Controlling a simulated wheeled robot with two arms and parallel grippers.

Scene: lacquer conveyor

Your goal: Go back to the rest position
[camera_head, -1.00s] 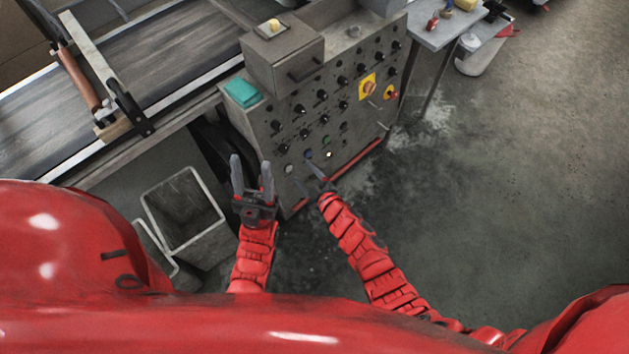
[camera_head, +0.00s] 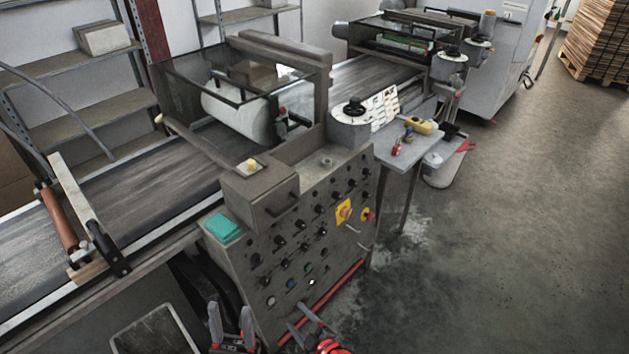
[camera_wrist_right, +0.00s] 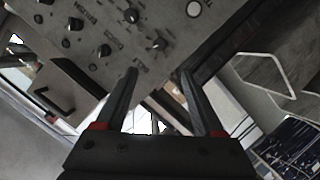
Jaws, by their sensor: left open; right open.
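My left gripper (camera_head: 232,328) is at the bottom edge of the head view, in front of the lower left part of the control panel (camera_head: 312,240). Its two fingers point up and stand apart, with nothing between them. My right gripper (camera_head: 303,326) is just to its right, low before the panel, with its fingers apart and empty. In the right wrist view the two dark fingers of the right gripper (camera_wrist_right: 157,85) are spread, with the panel's knobs beyond them. Both arms are mostly out of the head view.
The conveyor belt (camera_head: 140,195) runs behind the panel, with a roller frame (camera_head: 85,225) at left. A bin (camera_head: 155,330) stands at bottom left. A small side table (camera_head: 405,155) holds small items. The concrete floor (camera_head: 510,220) at right is clear.

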